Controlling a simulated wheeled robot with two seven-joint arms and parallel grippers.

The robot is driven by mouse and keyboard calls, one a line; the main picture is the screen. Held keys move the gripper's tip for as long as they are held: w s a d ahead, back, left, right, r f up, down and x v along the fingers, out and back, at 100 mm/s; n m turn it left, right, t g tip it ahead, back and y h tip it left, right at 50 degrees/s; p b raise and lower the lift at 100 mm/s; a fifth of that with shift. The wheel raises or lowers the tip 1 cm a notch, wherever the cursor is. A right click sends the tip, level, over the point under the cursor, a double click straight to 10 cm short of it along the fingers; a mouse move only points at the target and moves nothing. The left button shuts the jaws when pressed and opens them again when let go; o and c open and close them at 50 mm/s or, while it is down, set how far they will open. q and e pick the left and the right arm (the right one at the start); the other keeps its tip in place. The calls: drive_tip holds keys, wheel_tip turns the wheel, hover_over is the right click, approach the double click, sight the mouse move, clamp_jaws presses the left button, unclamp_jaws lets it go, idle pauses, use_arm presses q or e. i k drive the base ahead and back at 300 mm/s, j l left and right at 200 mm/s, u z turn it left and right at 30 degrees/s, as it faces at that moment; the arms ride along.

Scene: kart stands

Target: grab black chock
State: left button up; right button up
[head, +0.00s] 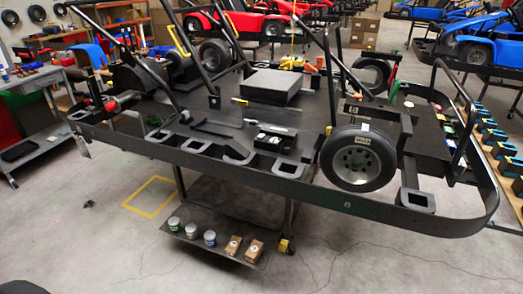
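I cannot single out the black chock with certainty. Several small dark blocks with blue tops (490,128) stand in a row along a wooden strip at the right edge. A plain black block (518,186) sits at the near end of that row, partly cut off by the picture edge. A small dark object (88,204) lies on the floor at the left, too small to identify. Neither gripper can be made out. Only dark shapes, perhaps parts of my arms, show at the bottom left and bottom right corners.
A black kart frame (335,204) on a stand fills the middle, with a wheel (358,158) at its near side. A low shelf (262,262) below holds cans and small boxes. A grey bench (55,145) stands at the left. The front floor is clear.

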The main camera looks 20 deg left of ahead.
sight(233, 149)
drive_tip(key=j+z, duration=0.25)
drive_tip(key=j, duration=0.3)
drive_tip(key=k+j+z, duration=0.1)
drive_tip(key=j+z, duration=0.15)
drive_tip(key=j, duration=0.3)
drive_tip(key=k+j+z, duration=0.1)
drive_tip(key=j+z, duration=0.15)
drive_tip(key=j, duration=0.25)
